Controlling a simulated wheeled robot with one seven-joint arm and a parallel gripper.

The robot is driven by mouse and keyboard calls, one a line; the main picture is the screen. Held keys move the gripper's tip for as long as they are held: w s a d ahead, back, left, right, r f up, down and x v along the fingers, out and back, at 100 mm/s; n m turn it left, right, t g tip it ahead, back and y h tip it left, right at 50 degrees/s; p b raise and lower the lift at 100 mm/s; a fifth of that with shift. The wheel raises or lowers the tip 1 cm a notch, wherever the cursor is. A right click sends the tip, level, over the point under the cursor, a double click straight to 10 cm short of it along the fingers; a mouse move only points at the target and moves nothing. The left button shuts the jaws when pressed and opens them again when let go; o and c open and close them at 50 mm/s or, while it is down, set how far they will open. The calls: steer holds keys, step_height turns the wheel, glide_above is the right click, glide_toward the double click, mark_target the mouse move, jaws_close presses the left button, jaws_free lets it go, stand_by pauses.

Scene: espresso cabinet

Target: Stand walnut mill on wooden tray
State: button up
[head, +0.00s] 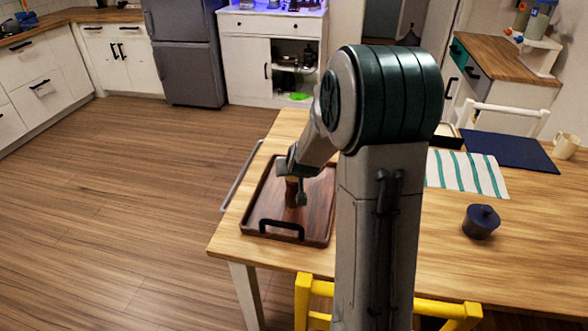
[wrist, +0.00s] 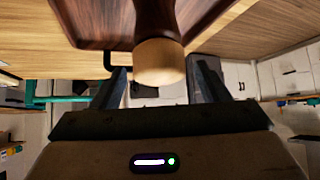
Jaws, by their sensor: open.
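The walnut mill (wrist: 155,20) is dark brown with a pale wooden end (wrist: 159,62). In the wrist view, which is upside down, it rises from the wooden tray (wrist: 90,22) with its pale end towards me. In the head view the mill (head: 291,190) appears upright on the tray (head: 262,208), partly hidden by my gripper (head: 297,188). The tray is reddish brown with a black handle, near the table's left end. My gripper (wrist: 161,70) is open, one finger on each side of the pale end, with visible gaps.
On the table (head: 430,250), a dark lidded pot (head: 481,222), a striped cloth (head: 466,173), a navy mat (head: 508,150) and a cream mug (head: 566,146) lie to the right. A yellow chair (head: 312,290) is at the front edge. My arm hides the middle.

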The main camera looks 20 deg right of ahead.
steer(key=v, duration=1.1)
steer(key=s+a+r+n+g+y, duration=0.1)
steer(key=s+a+g, duration=0.2)
steer(key=s, duration=0.8)
steer(key=s+a+n+g, duration=0.1)
steer(key=s+a+g, duration=0.2)
steer(key=s+a, duration=0.3)
steer(key=s, duration=0.5)
steer(key=shift+r+y, duration=0.35)
steer(key=shift+y, duration=0.05)
steer(key=shift+a, duration=0.1)
